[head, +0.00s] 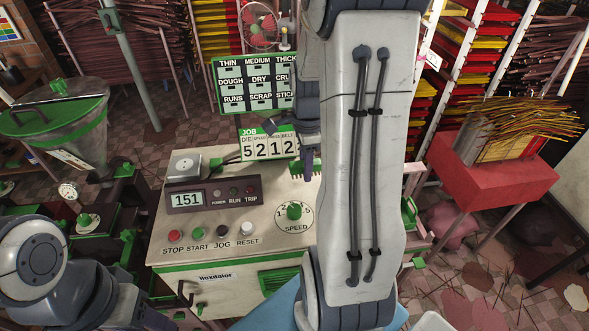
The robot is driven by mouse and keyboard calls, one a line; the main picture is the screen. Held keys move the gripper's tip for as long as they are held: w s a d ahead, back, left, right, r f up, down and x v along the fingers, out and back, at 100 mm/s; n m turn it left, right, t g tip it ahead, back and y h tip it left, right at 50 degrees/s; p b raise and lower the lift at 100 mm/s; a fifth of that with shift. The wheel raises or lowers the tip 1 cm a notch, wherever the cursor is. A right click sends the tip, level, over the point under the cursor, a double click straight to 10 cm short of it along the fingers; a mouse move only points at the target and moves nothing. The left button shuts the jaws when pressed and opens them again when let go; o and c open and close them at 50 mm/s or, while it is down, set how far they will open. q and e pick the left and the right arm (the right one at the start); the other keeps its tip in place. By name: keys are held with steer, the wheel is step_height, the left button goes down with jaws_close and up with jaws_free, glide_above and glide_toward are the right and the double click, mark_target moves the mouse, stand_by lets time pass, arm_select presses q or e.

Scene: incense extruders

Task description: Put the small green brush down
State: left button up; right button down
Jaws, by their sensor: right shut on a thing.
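Only a bit of the brush shows, low at the fingertips. My own right arm covers what lies to the right of it, and I cannot tell whether the brush touches the cabinet top (262,187). My left arm is at the lower left; its gripper is not in view.
The job board (268,146) reading 5212 stands at the cabinet's back edge. A display box (214,193) reading 151, several buttons and a green speed knob (294,211) take up the top. A green-rimmed hopper (62,125) stands left; a red stand (490,170) with incense sticks stands right.

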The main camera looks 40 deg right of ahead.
mark_target(297, 185)
steer(key=w, duration=0.1)
steer(key=w+f, duration=0.1)
steer(key=shift+w+a+f+p, duration=0.2)
steer(key=shift+w+f+p, duration=0.1)
step_height(297, 185, down, 2)
steer(key=shift+p, duration=0.45)
steer(key=shift+f+p, duration=0.4)
steer(key=shift+f, duration=0.4)
steer(key=shift+f, duration=0.1)
